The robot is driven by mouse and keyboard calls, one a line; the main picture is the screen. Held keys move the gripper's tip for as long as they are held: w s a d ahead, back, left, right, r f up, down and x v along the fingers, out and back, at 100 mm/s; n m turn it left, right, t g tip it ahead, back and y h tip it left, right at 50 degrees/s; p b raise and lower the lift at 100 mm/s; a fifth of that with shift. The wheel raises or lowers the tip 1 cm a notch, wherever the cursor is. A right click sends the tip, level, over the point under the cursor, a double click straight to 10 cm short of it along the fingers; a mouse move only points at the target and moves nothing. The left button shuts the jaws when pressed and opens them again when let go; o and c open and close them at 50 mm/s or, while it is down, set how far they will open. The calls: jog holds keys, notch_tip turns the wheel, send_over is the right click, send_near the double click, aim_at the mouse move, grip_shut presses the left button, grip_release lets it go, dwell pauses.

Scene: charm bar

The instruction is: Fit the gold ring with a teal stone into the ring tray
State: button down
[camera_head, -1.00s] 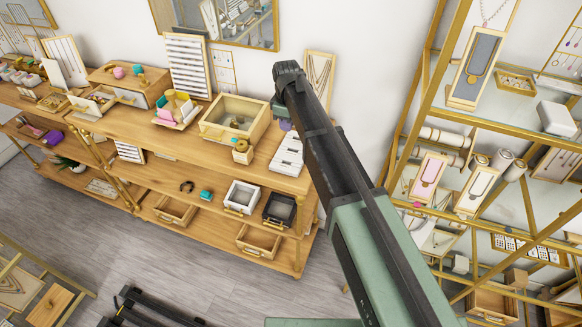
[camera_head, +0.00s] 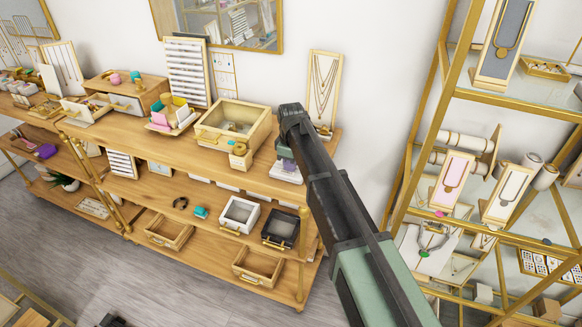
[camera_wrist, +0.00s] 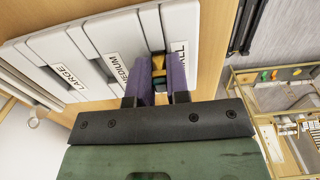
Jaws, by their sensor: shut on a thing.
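The ring tray (camera_wrist: 95,55) is white with slots labelled LARGE, MEDIUM and SMALL. It lies at the right end of the upper shelf in the head view (camera_head: 281,173), partly covered by my gripper. My gripper (camera_wrist: 158,78) has purple fingers and is shut on the gold ring with a teal stone (camera_wrist: 158,65). In the wrist view the ring sits between the fingertips, at the tray's slot beside the partly hidden SMALL label. The fingers hide most of the ring, and I cannot tell whether it is inside the slot. My gripper also shows over the tray in the head view (camera_head: 286,158).
A necklace board (camera_head: 322,92) stands behind, against the wall. A gold-framed shelf rack (camera_head: 440,125) is at the right. White and black boxes sit below.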

jog(key=shift+f, duration=0.15)
jog(key=c, duration=1.1)
grip_release()
notch_tip(320, 180, up, 12)
jog(key=p, duration=1.2)
jog(key=shift+r, duration=0.2)
